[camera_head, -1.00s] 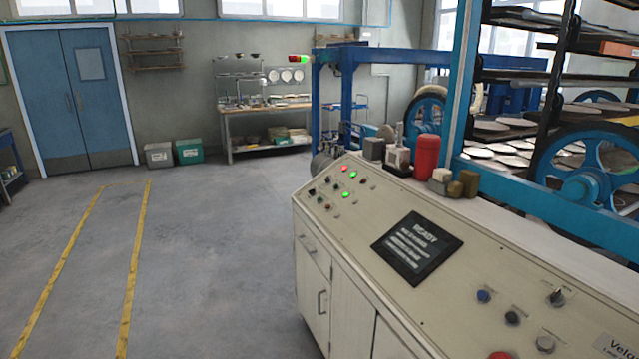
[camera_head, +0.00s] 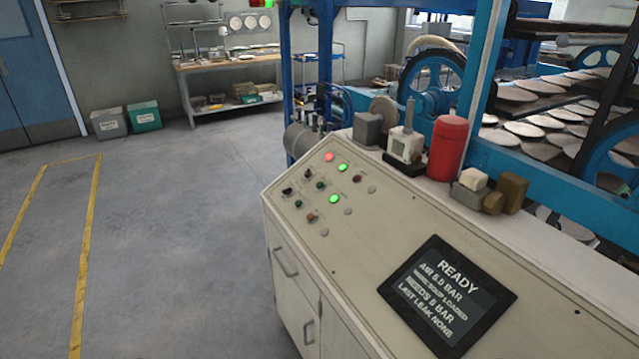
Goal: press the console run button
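The cream console (camera_head: 390,225) stands at the right with a sloped top. A cluster of small buttons and lamps sits on its far left end: a lit red one (camera_head: 329,157), a lit green one (camera_head: 342,167) and a second lit green one (camera_head: 334,199), with several unlit dark, orange and grey ones around them. I cannot tell which is the run button. A black screen (camera_head: 447,293) reads READY, with lines about air bar and last leak none. Neither of my grippers is in view.
A red cylinder (camera_head: 447,148), a small white device (camera_head: 405,147) and several blocks stand along the console's back edge. Behind is the blue dryer frame (camera_head: 490,70) with wheels and plates. The floor (camera_head: 180,230) left of the console is clear.

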